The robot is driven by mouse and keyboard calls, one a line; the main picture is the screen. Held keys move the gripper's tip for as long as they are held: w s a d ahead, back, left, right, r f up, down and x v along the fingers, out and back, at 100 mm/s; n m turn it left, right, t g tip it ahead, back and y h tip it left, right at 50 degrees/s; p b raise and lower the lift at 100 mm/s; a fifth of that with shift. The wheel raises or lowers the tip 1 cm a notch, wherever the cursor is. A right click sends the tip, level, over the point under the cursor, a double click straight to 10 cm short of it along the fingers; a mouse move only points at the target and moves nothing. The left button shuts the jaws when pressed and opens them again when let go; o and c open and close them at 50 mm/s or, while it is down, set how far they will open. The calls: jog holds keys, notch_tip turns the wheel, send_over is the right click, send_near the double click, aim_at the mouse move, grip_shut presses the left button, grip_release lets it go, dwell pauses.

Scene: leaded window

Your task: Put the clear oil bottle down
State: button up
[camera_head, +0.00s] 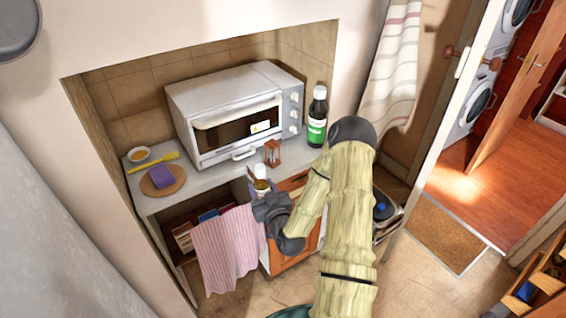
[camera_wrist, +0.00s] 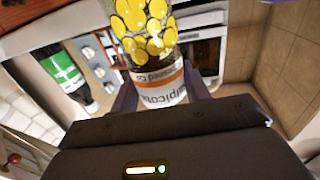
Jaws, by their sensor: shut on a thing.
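The clear oil bottle (camera_head: 261,185) has a white cap and shows small between my fingers in the head view. In the wrist view the bottle (camera_wrist: 160,88) is clear, with yellow round shapes and a white label with an orange band. My gripper (camera_head: 260,192) is shut on it, one finger on each side. It is at the counter's front edge, near the wooden hourglass-like stand (camera_head: 272,153). Whether the bottle touches the counter cannot be told. My gripper hides its lower part in the head view.
The counter (camera_head: 213,178) carries a white toaster oven (camera_head: 235,110), a dark bottle with a green label (camera_head: 317,118), a purple sponge on a round board (camera_head: 161,178) and a small bowl (camera_head: 139,154). Bare counter lies before the oven. A striped towel (camera_head: 228,247) hangs below.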

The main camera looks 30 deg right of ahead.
jog(key=s+a+f+y, duration=0.1)
jog(key=s+a+f, duration=0.1)
jog(key=a+f, duration=0.8)
jog(key=shift+a+f+n, duration=0.3)
jog(key=shift+a+n, duration=0.1)
